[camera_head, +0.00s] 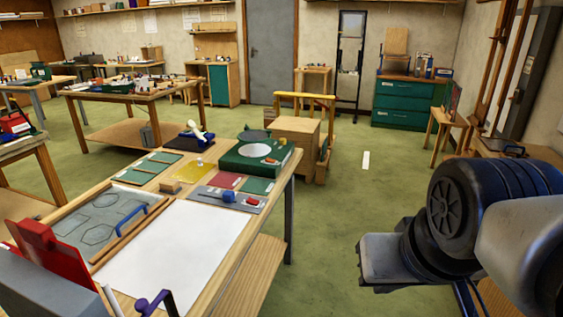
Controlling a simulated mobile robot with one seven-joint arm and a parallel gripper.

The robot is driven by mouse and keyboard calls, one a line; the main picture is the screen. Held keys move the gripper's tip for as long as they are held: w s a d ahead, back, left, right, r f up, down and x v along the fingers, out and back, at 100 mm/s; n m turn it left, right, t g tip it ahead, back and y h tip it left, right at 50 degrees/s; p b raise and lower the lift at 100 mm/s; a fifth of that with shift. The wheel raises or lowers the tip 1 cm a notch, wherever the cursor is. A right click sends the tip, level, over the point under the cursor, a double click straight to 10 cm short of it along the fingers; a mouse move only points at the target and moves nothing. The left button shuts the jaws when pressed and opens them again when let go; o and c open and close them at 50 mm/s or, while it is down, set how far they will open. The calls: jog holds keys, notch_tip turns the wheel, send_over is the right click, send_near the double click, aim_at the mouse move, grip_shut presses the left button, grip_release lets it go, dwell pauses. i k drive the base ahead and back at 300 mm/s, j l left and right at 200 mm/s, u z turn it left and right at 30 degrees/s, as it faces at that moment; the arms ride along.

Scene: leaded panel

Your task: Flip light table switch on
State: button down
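A wooden workbench (285,188) stands in front of me at the left. A flat white surface (178,255) lies on its near part; it may be the light table or a sheet of paper, and I cannot tell whether it is lit. Beside it, a grey panel with hexagonal outlines (88,226) lies in a wooden frame, with a blue handle-like piece on it. I cannot make out a light table switch. My arm shows at the right, over the floor and apart from the bench. My gripper's fingers are not in view.
A green box with a white disc (247,158) and flat coloured sheets (190,173) lie at the bench's far end. A red object (40,252) stands at the near left. A wooden cart (297,138) stands behind the bench. Green floor (345,215) is clear at its right.

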aim_at(250, 201)
jog(key=i+l, duration=0.15)
jog(key=i, duration=0.35)
jog(key=i+l+u, duration=0.15)
jog(key=i, duration=0.35)
jog(key=i+l, duration=0.25)
jog(key=i, duration=0.3)
jog(key=j+u, duration=0.05)
